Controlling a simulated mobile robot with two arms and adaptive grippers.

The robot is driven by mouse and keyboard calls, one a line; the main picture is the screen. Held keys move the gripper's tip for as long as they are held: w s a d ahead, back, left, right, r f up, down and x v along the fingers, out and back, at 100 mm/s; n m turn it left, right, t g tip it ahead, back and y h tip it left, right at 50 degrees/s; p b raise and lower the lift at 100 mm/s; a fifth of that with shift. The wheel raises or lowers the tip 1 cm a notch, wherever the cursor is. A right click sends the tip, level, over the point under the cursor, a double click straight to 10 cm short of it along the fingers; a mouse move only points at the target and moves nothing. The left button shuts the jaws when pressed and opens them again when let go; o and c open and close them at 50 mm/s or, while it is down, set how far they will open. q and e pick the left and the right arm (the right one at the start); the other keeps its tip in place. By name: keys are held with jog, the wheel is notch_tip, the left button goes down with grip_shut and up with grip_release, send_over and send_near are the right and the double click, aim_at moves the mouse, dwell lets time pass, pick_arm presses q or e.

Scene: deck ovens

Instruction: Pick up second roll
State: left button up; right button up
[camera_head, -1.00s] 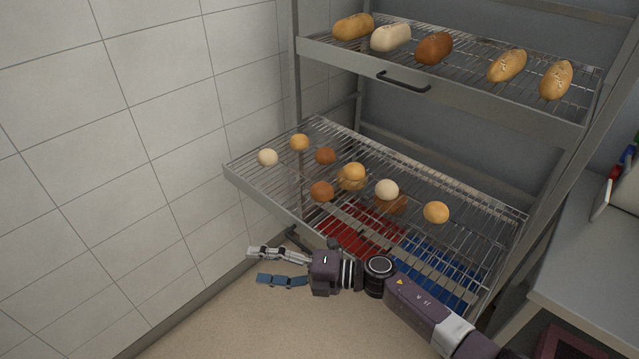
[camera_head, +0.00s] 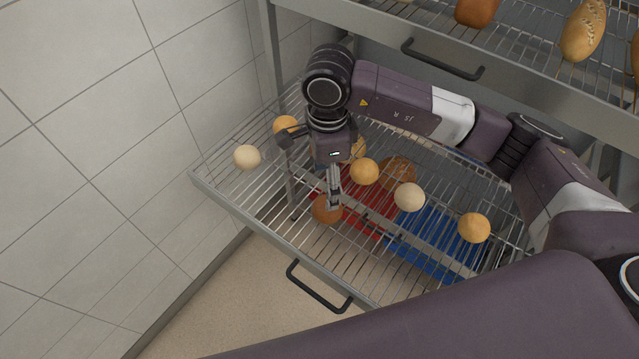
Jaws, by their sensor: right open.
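Several round rolls lie on the pulled-out lower wire rack (camera_head: 216,190). A pale roll (camera_head: 247,157) and a golden roll (camera_head: 286,125) are at the left. A golden roll (camera_head: 364,171), a larger brown roll (camera_head: 397,170), another pale roll (camera_head: 409,197) and another golden roll (camera_head: 474,227) are to the right. My left gripper is out of view.
An upper rack with a black handle (camera_head: 440,62) carries longer loaves (camera_head: 583,30) above my right arm. The lower rack has a front handle (camera_head: 318,290). Red (camera_head: 372,215) and blue (camera_head: 430,245) surfaces show through the wires. A tiled wall (camera_head: 90,130) stands close at left.

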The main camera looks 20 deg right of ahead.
aim_at(319, 212)
jog(key=s+f+p, duration=0.2)
jog(key=f, duration=0.1)
notch_tip(319, 212, down, 4)
jog(key=shift+w+f+p, duration=0.1)
jog(key=shift+w+p, duration=0.05)
jog(key=shift+p, duration=0.5)
jog(key=shift+c, duration=0.6)
jog(key=c, duration=1)
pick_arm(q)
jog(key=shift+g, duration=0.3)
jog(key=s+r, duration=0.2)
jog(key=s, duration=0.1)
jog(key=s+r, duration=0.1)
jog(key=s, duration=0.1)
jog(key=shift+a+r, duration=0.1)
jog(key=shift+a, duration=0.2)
